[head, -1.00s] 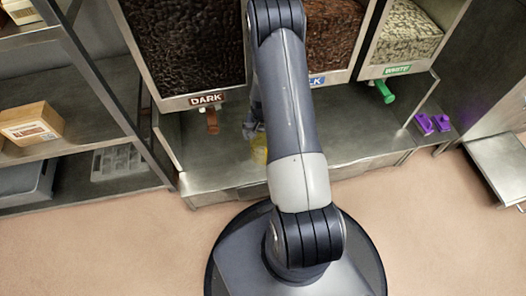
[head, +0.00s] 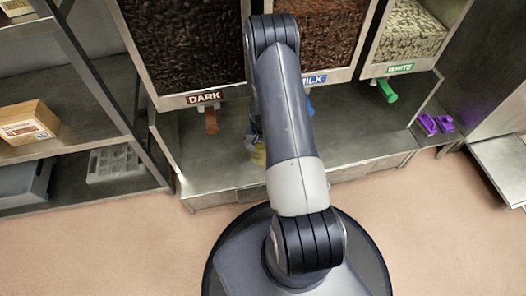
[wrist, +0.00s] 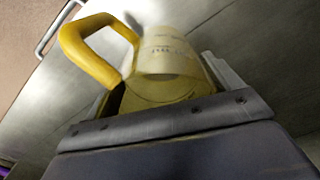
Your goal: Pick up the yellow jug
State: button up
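The yellow jug (wrist: 95,60) is close up in the wrist view, its yellow handle to the left and its pale body with blurred print to the right. My gripper (wrist: 168,88) has its fingers spread to either side of the jug body, with the jug between them. Whether both fingers press on it I cannot tell. In the head view, only a small yellow part of the jug (head: 258,156) shows beside my arm, over the steel counter (head: 215,165). My arm hides most of the gripper and jug there.
Dispensers labelled DARK (head: 205,97), MILK (head: 313,79) and WHITE (head: 400,68) stand above the counter. Brown (head: 211,121) and green (head: 387,91) spouts hang over it. Purple objects (head: 436,124) lie at its right end. A shelf with a cardboard box (head: 27,122) stands left.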

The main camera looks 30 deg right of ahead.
jog(key=c, duration=0.6)
jog(key=shift+o, duration=0.2)
jog(key=shift+r, duration=0.2)
